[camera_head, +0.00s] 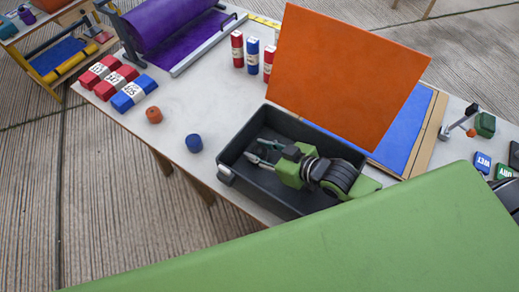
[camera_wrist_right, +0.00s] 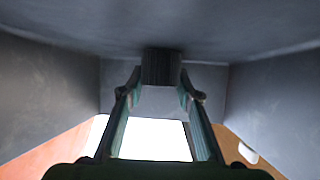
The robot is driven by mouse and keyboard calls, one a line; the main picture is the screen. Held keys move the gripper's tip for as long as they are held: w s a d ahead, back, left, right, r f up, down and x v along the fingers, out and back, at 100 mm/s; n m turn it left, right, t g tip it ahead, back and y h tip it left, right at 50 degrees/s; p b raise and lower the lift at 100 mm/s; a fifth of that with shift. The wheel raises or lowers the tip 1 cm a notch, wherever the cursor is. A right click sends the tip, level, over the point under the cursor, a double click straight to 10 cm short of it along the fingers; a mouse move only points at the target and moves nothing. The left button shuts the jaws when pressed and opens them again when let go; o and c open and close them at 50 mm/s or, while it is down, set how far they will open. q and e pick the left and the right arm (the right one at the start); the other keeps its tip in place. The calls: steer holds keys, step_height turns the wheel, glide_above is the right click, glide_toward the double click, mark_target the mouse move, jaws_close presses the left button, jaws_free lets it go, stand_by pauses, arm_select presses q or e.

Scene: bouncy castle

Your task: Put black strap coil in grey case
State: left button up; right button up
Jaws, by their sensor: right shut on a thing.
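The grey case (camera_head: 252,200) is a dark, open-topped box near the front edge of the white table. My right gripper (camera_head: 262,152) reaches down inside the case, towards its left end. In the right wrist view, the gripper (camera_wrist_right: 161,88) is shut on the black strap coil (camera_wrist_right: 161,67), a dark ribbed block between its fingertips. Grey case walls surround it there. I cannot tell whether the coil touches the case floor. In the head view the coil is hard to make out against the dark inside. My left gripper is not in view.
An orange panel (camera_head: 345,75) stands behind the case, with a blue mat (camera_head: 405,130) beside it. Table space (camera_head: 205,105) left of the case is free.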

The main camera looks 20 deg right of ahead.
steer(key=o, duration=1.1)
steer(key=shift+f, duration=0.1)
steer(key=v, duration=0.6)
steer(key=shift+s+d, duration=0.15)
steer(key=shift+s, duration=0.05)
steer(key=shift+s+d+r, duration=0.25)
steer(key=shift+s+r, duration=0.1)
steer(key=shift+r, duration=0.1)
